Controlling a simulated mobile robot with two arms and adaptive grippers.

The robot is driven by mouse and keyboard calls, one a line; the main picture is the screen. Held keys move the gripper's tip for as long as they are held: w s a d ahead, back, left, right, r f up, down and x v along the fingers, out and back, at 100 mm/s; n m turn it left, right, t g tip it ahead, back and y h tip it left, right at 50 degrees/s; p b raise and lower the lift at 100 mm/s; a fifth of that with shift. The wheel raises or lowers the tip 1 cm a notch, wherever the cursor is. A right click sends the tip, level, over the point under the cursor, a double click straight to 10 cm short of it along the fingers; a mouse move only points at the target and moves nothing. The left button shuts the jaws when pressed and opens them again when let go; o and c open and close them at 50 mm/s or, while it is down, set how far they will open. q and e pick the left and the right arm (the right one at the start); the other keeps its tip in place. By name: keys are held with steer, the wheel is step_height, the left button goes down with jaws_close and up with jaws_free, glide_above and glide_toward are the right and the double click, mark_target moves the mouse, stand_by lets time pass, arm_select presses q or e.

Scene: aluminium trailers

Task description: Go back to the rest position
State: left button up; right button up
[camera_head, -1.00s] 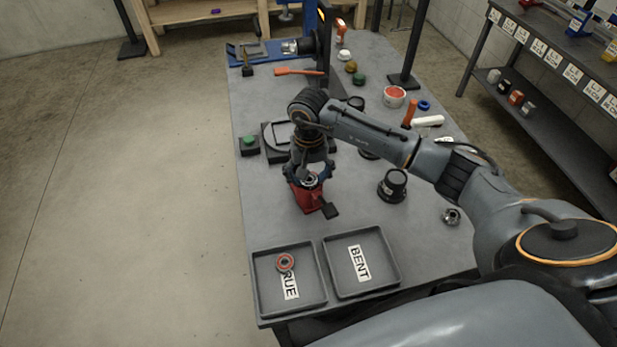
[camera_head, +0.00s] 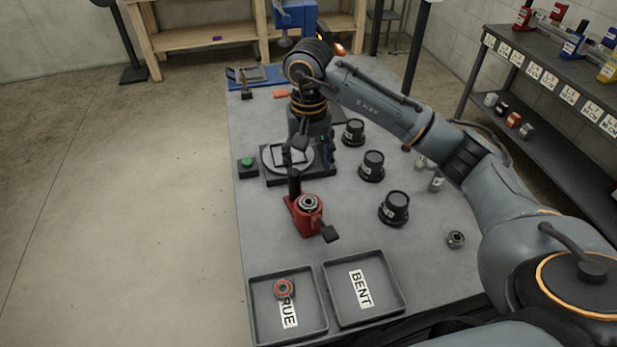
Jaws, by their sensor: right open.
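My right gripper (camera_head: 310,152) hangs open and empty from my right arm, which comes in from the right. It is above the table, just behind a red fixture (camera_head: 304,217), in front of a round dial plate on a black stand. A metal ring-shaped bearing (camera_head: 309,203) sits on top of the red fixture, apart from the fingers. The fingers partly hide the dial plate (camera_head: 272,160). My left gripper is not in view.
A tray labelled TRUE (camera_head: 263,328) holds a red-ringed bearing (camera_head: 284,289). A tray labelled BENT (camera_head: 388,300) is empty. Black cups (camera_head: 395,208) and a loose bearing (camera_head: 455,239) stand on the right of the table (camera_head: 420,275). A green button (camera_head: 247,162) is at left.

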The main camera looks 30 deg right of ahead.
steer(key=shift+r, duration=0.2)
steer(key=shift+r, duration=0.1)
